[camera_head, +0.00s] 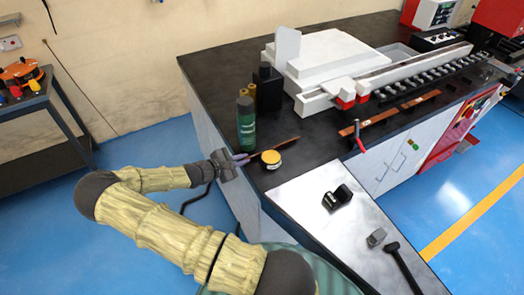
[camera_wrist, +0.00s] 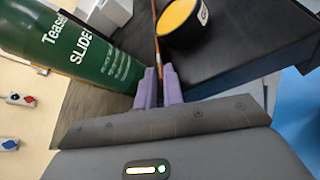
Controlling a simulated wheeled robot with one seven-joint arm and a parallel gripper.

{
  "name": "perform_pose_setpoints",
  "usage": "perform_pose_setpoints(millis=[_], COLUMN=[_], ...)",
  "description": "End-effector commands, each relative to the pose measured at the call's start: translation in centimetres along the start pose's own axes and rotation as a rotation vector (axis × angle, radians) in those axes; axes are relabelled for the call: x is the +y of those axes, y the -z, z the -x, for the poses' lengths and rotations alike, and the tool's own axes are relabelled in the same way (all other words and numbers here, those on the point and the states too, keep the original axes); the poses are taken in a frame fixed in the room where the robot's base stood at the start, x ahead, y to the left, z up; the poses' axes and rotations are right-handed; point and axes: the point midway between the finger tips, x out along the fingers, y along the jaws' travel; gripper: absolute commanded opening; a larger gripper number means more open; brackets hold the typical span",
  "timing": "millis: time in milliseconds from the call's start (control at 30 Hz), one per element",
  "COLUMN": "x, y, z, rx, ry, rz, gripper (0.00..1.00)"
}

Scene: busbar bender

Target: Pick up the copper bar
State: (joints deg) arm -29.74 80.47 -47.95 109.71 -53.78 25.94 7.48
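A thin copper bar (camera_head: 288,141) lies at the near left part of the black bench top, between the green bottle and a yellow-lidded tin. It also shows in the wrist view (camera_wrist: 155,38), running away from between the fingers. My gripper (camera_head: 242,158) is at the bar's near end, by the bench edge. In the wrist view its purple fingers (camera_wrist: 160,80) are close together with the bar filling the narrow gap, so it looks shut on the bar. Whether the bar is lifted cannot be told. The bar's near end is hidden by the fingers.
The green bottle (camera_head: 246,125) stands close left of the fingers and the yellow-lidded tin (camera_head: 271,160) close right. A black bottle (camera_head: 268,88) and white machine (camera_head: 335,65) stand behind. Other copper strips (camera_head: 372,122) lie further right. A grey surface (camera_head: 310,205) adjoins the bench in front.

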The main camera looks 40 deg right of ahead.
Motion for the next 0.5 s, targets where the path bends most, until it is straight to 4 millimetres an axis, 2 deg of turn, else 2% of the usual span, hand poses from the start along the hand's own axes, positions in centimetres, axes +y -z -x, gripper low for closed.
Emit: perform_pose_setpoints(millis=[33,200,500], x=[0.1,0.0,-0.1], y=[-0.5,-0.3,0.0], z=[-0.6,-2.7,-3.1], rx=[-0.004,-0.002,0.001], ry=[0.001,0.001,0.001], rz=[0.004,0.002,0.000], gripper=[0.09,0.09,0.09])
